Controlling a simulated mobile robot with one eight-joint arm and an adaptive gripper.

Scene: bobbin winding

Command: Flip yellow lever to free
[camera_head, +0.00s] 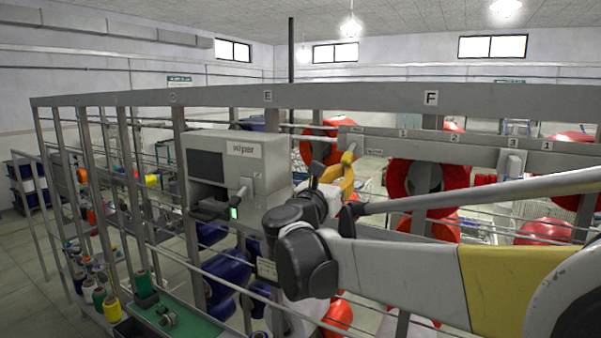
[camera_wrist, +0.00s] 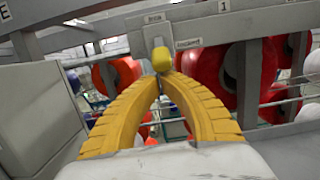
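The yellow lever (camera_wrist: 161,59) has a rounded yellow knob on a grey plate fixed to the frame rail. It also shows in the head view (camera_head: 347,158), just above my fingers. My gripper (camera_wrist: 159,79) has two ribbed yellow fingers that arch together, with their tips meeting or nearly meeting just below the knob. In the head view my gripper (camera_head: 346,176) is right by the lever. I see nothing held between the fingers. Whether the tips touch the lever is unclear.
A grey winder box (camera_head: 237,165) stands close to the left of my gripper. Large red bobbins (camera_head: 427,178) hang behind the rail (camera_head: 450,97) at the right. Horizontal bars and posts surround the arm. Thread spools (camera_head: 143,284) stand at the lower left.

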